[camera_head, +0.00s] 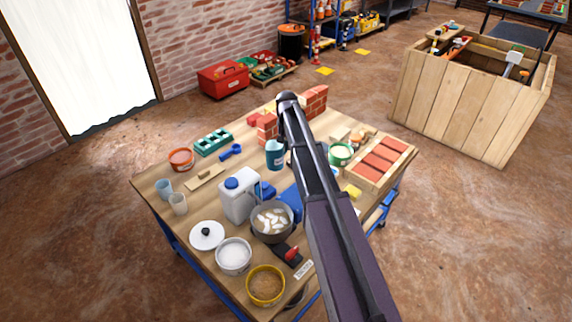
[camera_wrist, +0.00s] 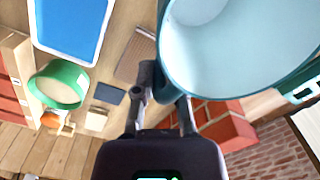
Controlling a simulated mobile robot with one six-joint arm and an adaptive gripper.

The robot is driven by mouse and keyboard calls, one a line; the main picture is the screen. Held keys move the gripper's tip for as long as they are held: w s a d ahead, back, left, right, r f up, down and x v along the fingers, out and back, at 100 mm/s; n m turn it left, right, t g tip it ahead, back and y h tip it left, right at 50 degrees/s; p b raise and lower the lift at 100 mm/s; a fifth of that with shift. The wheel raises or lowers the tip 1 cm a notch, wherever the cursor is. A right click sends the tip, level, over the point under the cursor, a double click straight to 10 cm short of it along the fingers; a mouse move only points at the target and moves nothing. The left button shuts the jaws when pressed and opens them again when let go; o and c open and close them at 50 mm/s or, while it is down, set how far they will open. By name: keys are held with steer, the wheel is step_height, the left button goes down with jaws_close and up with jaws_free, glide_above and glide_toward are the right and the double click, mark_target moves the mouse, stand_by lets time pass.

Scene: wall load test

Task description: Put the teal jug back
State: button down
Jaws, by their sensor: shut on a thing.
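The teal jug (camera_head: 275,156) is near the middle of the table, just left of my arm. In the wrist view the jug (camera_wrist: 235,50) fills the upper right, and I look into its pale, empty-looking inside. My gripper (camera_wrist: 166,92) is shut on the jug at its near side, probably at the handle. The exact grip is partly hidden behind the jug's wall. In the head view my arm hides the gripper. I cannot tell whether the jug's base touches the table.
The wooden table (camera_head: 205,187) is crowded. A red brick wall (camera_head: 268,130) stands behind the jug. A green tub (camera_head: 340,154) and a tray of bricks (camera_head: 398,145) are right. A white canister (camera_head: 238,200) and a grey pot (camera_head: 271,238) stand in front.

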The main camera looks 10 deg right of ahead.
mark_target(286, 149)
steer(key=shift+f+b, duration=1.3)
steer(key=shift+f, duration=0.4)
steer(key=shift+f+b, duration=1.85)
steer(key=shift+b, duration=0.05)
steer(key=shift+f, duration=0.1)
steer(key=c, duration=0.7)
jaws_free()
step_height(286, 149, up, 12)
steer(key=p, duration=1.2)
